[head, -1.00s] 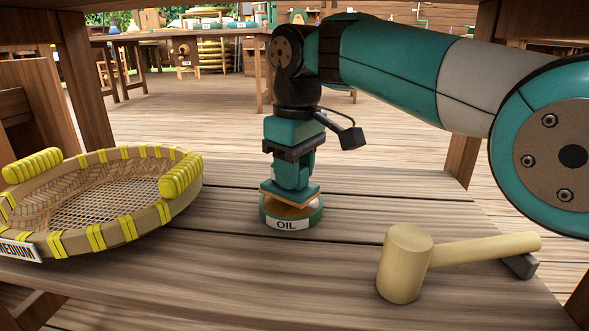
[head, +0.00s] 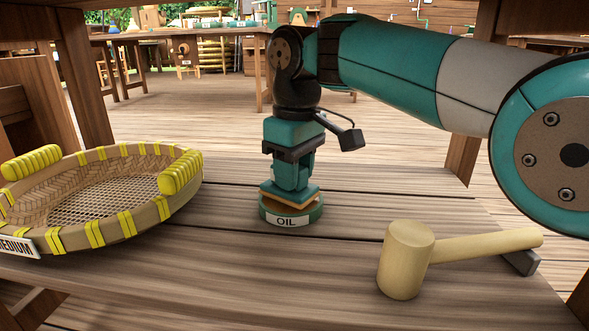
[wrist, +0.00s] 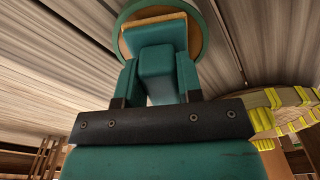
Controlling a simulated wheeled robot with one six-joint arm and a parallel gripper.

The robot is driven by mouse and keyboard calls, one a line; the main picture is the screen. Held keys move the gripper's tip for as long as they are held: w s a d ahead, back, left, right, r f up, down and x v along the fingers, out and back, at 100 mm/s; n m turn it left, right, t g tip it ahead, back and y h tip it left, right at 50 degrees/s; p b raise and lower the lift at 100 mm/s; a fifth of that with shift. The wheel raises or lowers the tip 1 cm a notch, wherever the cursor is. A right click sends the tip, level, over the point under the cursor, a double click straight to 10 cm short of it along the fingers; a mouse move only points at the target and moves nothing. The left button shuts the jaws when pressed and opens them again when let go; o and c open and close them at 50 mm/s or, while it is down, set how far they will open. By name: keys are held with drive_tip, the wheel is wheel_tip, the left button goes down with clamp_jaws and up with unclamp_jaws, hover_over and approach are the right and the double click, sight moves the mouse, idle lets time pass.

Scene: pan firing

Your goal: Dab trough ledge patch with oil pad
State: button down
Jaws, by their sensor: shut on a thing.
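The oil pad (head: 290,194) has a teal top plate over a tan pad, with a teal handle block that shows in the wrist view (wrist: 155,72). My gripper (head: 291,178) points down and is shut on this handle, one finger on each side. The pad is at the mouth of the round green oil dish (head: 290,218), labelled OIL, on the wooden bench. Whether the tan underside touches the oil is hidden. The dish also shows in the wrist view (wrist: 203,30). I cannot make out a trough ledge or patch in either view.
A round woven sieve (head: 105,233) with yellow bindings stands at the left, labelled MEDIUM. A wooden mallet (head: 407,260) lies at the right front. The bench (head: 270,285) is bare between them. Wooden posts (head: 85,75) frame the bench.

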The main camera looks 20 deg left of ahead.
drive_tip(key=shift+f, duration=0.45)
idle(0.6)
wheel_tip(320, 180, up, 7)
drive_tip(key=p, duration=0.7)
drive_tip(key=shift+r, duration=0.1)
idle(0.6)
drive_tip(key=shift+s, duration=0.1)
